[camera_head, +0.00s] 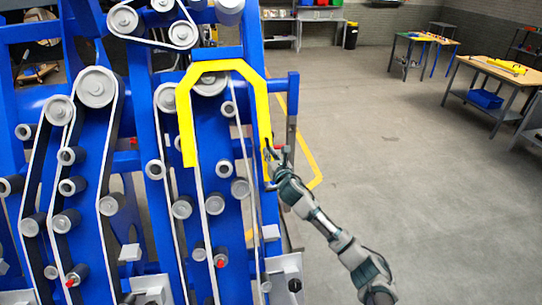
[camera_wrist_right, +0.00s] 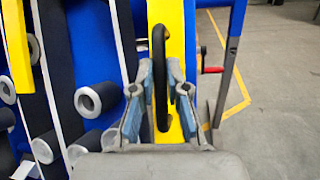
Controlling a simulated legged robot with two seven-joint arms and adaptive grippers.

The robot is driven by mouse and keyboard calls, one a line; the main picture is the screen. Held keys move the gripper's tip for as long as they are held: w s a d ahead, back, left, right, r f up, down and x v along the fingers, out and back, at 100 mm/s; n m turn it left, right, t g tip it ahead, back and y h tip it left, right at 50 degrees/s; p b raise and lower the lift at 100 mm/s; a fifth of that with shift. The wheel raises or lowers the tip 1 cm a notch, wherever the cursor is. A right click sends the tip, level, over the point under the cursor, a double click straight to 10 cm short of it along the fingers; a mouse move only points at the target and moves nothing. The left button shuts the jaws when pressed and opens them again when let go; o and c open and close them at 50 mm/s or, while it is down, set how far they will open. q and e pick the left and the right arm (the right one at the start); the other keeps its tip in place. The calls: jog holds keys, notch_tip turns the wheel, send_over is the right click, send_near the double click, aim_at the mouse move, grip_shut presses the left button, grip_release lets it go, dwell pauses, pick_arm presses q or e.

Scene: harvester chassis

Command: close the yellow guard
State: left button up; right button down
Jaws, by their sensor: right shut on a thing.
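The yellow guard (camera_head: 263,108) is an angular upside-down U in front of the belts and rollers of the blue chassis. One leg hangs at the left and the other at the right. In the right wrist view the guard's right leg (camera_wrist_right: 175,25) runs upright behind a black loop handle (camera_wrist_right: 160,50). My right gripper (camera_head: 270,166) is at the lower end of that right leg. In the right wrist view its fingers (camera_wrist_right: 160,75) are on both sides of the black handle, shut on it. My left gripper is not in view.
The blue chassis (camera_head: 200,140) with several grey rollers and belts fills the left. A red-handled part (camera_wrist_right: 212,70) is right of the guard. A yellow line (camera_head: 312,165) marks the floor. Work tables (camera_head: 500,70) stand far right; the grey floor between is clear.

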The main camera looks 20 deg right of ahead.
jog(key=w+f+b, duration=0.1)
jog(key=f+b, duration=0.1)
jog(key=b, duration=0.1)
jog(key=shift+w+d+t+b, duration=0.1)
jog(key=shift+w+t+b, duration=0.2)
jog(key=shift+w+t, duration=0.1)
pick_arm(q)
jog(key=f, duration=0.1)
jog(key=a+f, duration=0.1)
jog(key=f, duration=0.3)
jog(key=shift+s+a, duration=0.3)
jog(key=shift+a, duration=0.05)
pick_arm(e)
jog(key=shift+d, duration=0.15)
jog(key=shift+f, duration=0.1)
jog(key=c, duration=1.3)
grip_release()
jog(key=shift+w+f, duration=0.1)
jog(key=shift+w, duration=0.05)
jog(key=shift+o, duration=0.6)
jog(key=shift+w+f, duration=0.2)
jog(key=shift+w, duration=0.25)
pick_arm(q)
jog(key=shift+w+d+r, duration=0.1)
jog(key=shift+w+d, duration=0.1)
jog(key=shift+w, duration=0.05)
pick_arm(e)
jog(key=shift+d+r, duration=0.1)
